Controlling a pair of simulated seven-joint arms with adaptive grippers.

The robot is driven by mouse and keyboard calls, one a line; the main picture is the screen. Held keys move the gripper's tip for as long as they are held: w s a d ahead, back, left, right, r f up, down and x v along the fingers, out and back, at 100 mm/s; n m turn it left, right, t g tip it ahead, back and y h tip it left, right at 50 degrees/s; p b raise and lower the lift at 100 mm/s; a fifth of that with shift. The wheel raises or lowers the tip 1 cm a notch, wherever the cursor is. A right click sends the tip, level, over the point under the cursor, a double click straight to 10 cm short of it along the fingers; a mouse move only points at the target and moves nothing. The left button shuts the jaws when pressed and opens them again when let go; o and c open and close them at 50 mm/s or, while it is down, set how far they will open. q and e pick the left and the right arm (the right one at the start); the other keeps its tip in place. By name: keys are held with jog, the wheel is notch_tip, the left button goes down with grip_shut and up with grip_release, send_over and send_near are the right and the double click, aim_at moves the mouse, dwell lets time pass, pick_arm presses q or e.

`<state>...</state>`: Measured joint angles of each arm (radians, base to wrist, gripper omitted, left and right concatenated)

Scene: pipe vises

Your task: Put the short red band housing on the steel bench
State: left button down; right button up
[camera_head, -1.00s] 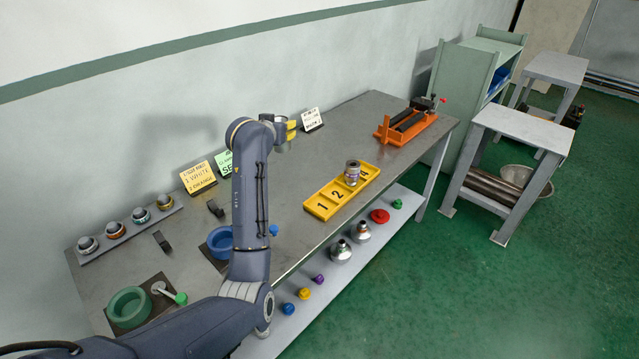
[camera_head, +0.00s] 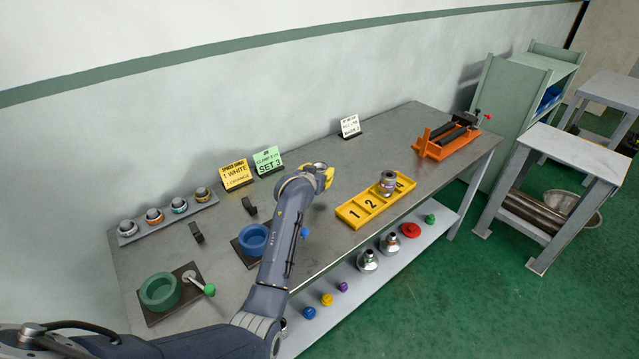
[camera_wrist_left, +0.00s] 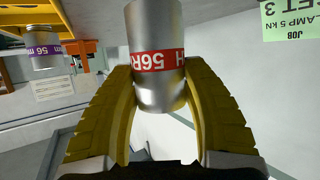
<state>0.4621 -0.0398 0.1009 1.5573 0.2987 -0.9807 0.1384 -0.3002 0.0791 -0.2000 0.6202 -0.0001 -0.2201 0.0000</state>
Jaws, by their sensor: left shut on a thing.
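My left gripper (camera_head: 326,176) is over the middle of the steel bench (camera_head: 330,247), left of the yellow numbered tray (camera_head: 352,213). In the left wrist view its yellow fingers (camera_wrist_left: 157,78) are shut around a silver cylindrical housing (camera_wrist_left: 155,30) with a red band reading "56R". The housing's full length and its gap to the bench cannot be told. A housing with a purple band (camera_head: 387,182) stands on the tray; it also shows in the left wrist view (camera_wrist_left: 43,56). My right gripper is not in view.
An orange vise (camera_head: 447,143) stands at the bench's far right end. Several banded rings sit on a grey rack (camera_head: 170,219) at the left. Blue (camera_head: 254,240) and green (camera_head: 161,291) round fixtures stand near the front. Signs stand along the wall. Bare bench lies behind the tray.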

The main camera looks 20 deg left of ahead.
pick_arm(q)
jog(key=shift+f, duration=2.1)
jog(key=c, duration=0.7)
grip_release()
jog(key=shift+f, duration=0.15)
jog(key=shift+v, duration=6.05)
jog(key=shift+d, duration=0.1)
